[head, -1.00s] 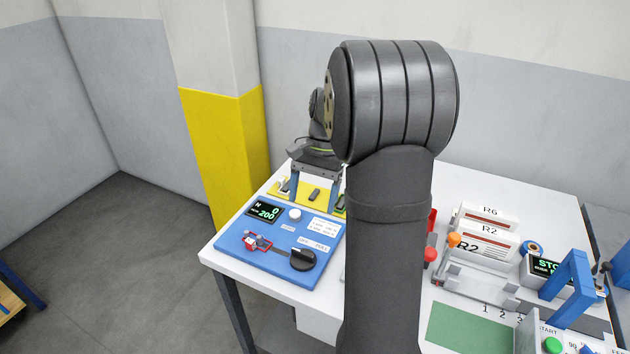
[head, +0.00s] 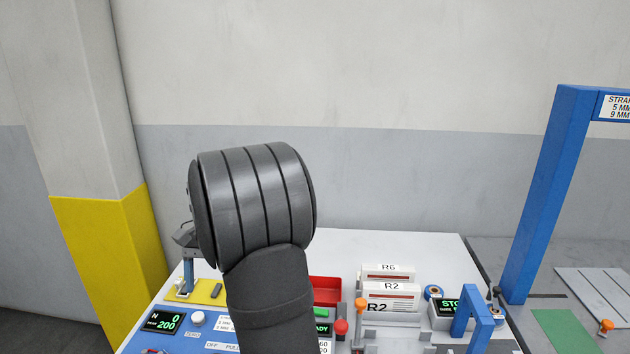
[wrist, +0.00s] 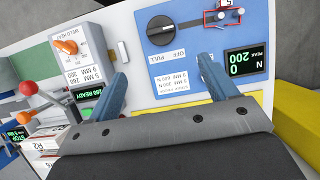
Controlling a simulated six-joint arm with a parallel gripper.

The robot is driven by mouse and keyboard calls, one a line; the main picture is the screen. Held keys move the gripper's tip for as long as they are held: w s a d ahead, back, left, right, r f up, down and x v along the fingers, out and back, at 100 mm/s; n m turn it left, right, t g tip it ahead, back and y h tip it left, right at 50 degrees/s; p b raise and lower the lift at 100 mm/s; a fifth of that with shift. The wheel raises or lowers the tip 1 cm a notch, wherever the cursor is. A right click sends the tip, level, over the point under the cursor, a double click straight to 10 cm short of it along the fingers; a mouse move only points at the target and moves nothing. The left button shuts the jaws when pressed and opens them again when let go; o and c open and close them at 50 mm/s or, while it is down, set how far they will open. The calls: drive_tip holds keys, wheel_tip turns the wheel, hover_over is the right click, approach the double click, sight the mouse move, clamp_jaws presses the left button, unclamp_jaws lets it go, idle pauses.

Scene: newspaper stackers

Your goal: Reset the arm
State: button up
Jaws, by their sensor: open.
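My gripper (wrist: 163,68) is open, with its two blue-grey fingers apart and nothing between them in the wrist view. It hangs above the white table (head: 350,245). Beyond the fingers in the wrist view is a blue panel (wrist: 184,62) with a black knob (wrist: 161,30) and a display (wrist: 246,62) reading 0 and N. In the head view my arm hides most of the gripper; only a finger and part of its body show (head: 188,272), over a yellow strip (head: 207,292) behind the blue panel (head: 205,345).
Right of my arm are a red tray (head: 325,290), white blocks marked R6 (head: 388,269) and R2 (head: 391,288), a display box (head: 449,310) and a small blue arch (head: 478,312). A tall blue frame (head: 550,190) stands at the right. A yellow-and-grey pillar (head: 110,240) stands left.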

drive_tip(key=x, duration=1.7)
drive_tip(key=shift+r, duration=0.2)
